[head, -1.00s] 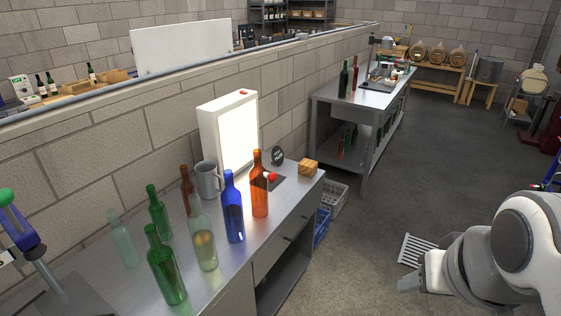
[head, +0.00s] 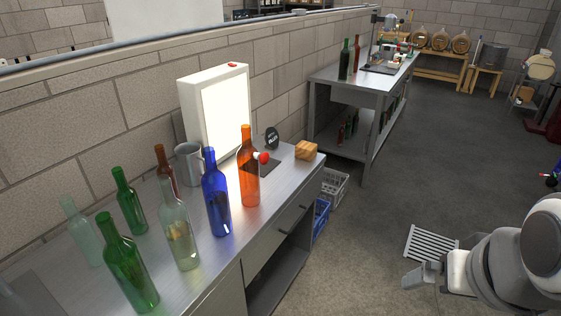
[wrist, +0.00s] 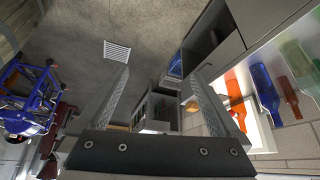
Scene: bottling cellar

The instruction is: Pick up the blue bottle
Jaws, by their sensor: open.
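The blue bottle (head: 217,198) stands upright on the near metal counter (head: 205,270). An orange bottle (head: 249,180) stands close on its right and a clear bottle (head: 179,232) on its left. My gripper (head: 418,276) is at the lower right in the head view, over the floor and well away from the counter. In the wrist view my gripper (wrist: 165,100) has its two fingers spread with nothing between them. The blue bottle (wrist: 265,92) also shows there, at the right beyond the right finger.
Green bottles (head: 130,268), a brown-red bottle and a grey mug (head: 188,163) stand around it on the counter. A lit white panel (head: 222,112) stands behind. A wooden block (head: 306,151) sits at the counter's right end. Open floor (head: 350,255) lies between counter and arm.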

